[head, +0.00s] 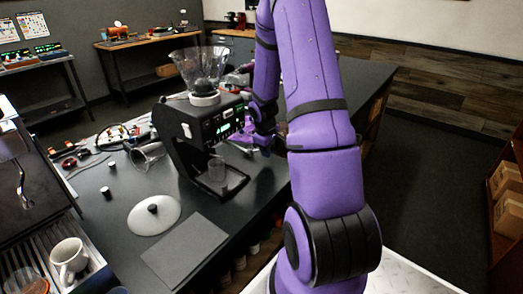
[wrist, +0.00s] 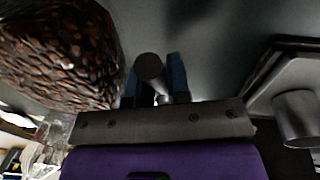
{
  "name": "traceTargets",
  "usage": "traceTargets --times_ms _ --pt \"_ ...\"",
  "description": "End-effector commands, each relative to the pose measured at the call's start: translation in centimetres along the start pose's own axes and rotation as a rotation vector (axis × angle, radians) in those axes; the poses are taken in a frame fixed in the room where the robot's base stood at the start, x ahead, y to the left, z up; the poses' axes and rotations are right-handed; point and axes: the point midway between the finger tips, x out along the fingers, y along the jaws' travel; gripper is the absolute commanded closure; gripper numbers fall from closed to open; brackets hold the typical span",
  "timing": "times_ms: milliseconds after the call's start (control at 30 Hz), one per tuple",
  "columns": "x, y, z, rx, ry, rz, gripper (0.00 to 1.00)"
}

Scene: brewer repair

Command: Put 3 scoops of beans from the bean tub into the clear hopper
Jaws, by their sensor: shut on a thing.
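The clear hopper (head: 201,66) sits on top of the black machine (head: 205,125) in the head view; I see no beans in it. My gripper (head: 262,138) is just right of the machine, partly hidden by my arm. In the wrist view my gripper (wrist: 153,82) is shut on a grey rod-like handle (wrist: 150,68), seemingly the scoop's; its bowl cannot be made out. A round container full of dark brown beans, seemingly the bean tub (wrist: 60,55), is close at the upper left of the wrist view. I cannot make it out in the head view.
A white lid (head: 140,222) with a black knob and a grey mat (head: 185,250) lie on the near counter. A metal cylinder (wrist: 297,118) is at the wrist view's right.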

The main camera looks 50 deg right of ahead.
Motion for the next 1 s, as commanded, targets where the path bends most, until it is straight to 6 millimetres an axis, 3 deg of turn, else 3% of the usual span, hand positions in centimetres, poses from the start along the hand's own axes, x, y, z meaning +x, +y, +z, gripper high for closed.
traceTargets --times_ms 333,367,433,467,767,1000 --pt "0.3 0.0 0.0 0.000 0.000 0.000 1.00" --pt "0.2 0.0 0.0 0.001 0.000 0.001 0.76" --pt "0.2 0.0 0.0 0.001 0.000 0.001 0.60" --pt "0.2 0.0 0.0 0.001 0.000 0.001 0.57" --pt "0.0 0.0 0.0 0.001 0.001 0.001 0.57" --pt "-2.5 0.1 0.0 0.003 0.003 0.003 0.57"
